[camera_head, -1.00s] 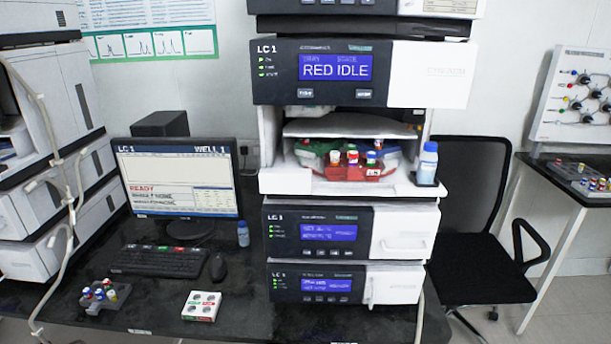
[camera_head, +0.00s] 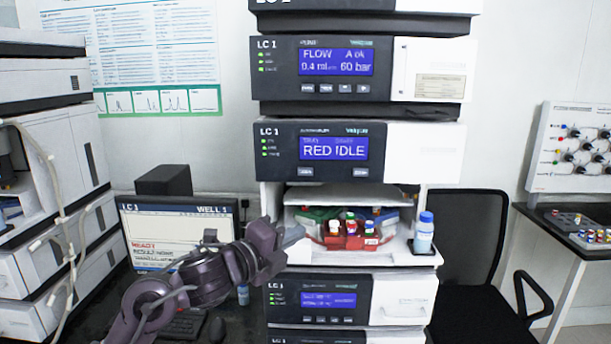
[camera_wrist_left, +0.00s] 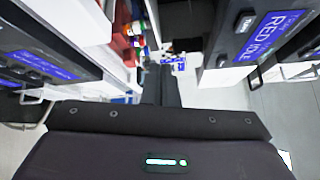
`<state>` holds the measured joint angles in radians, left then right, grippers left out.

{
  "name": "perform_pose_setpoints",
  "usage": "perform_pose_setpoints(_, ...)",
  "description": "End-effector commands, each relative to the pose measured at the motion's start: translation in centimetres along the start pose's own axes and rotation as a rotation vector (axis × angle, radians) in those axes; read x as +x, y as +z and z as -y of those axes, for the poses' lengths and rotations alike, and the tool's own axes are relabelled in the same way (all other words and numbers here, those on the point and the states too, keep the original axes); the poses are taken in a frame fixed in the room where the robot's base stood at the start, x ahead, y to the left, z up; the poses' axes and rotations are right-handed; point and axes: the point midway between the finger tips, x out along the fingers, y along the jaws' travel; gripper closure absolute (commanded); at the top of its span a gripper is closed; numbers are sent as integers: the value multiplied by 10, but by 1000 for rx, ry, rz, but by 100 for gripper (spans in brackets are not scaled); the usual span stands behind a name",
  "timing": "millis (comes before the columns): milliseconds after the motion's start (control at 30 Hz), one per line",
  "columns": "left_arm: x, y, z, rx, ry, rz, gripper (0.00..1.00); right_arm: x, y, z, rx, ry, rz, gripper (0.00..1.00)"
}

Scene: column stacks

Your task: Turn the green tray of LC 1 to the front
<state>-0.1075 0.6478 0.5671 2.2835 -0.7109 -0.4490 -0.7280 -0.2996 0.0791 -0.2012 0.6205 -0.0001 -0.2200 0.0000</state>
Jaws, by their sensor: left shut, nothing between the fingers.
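The LC 1 stack stands in the middle of the head view. Its display (camera_head: 334,147) reads RED IDLE. In the open bay below, the red tray (camera_head: 346,242) faces the front and holds several capped vials. The green tray (camera_head: 312,215) shows behind it at the left, partly hidden. My left gripper (camera_head: 292,236) is shut and empty, at the left front edge of the bay, close to the trays; I cannot tell whether it touches. In the left wrist view its shut fingers (camera_wrist_left: 161,85) point ahead, with the red tray (camera_wrist_left: 127,20) at upper left. My right gripper is not in view.
A bottle with a blue cap (camera_head: 424,234) stands at the bay's right front. A monitor (camera_head: 165,235) is behind my left arm. A black chair (camera_head: 465,250) stands right of the stack. Another instrument stack (camera_head: 60,170) with tubing is at the left.

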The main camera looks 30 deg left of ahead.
Motion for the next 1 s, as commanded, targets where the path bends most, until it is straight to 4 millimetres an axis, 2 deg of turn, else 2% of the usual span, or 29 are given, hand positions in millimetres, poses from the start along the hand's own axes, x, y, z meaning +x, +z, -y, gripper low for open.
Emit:
perform_pose_setpoints(33, -10, -2, 31, 96, -40, -11, 100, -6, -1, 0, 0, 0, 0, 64)
perform_pose_setpoints(100, -22, -8, 60, 219, -86, -25, 100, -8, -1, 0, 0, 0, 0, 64)
perform_pose_setpoints(200, -36, -15, 89, 358, -131, -40, 100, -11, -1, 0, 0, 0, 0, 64)
perform_pose_setpoints(300, -44, -19, 104, 446, -158, -50, 100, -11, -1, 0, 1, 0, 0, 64)
perform_pose_setpoints(400, -48, -21, 109, 482, -168, -53, 100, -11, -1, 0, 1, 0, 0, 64)
perform_pose_setpoints(767, -46, -19, 109, 480, -168, -54, 100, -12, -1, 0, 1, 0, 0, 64)
perform_pose_setpoints(1000, -29, -6, 107, 477, -168, -55, 100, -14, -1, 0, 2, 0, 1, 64)
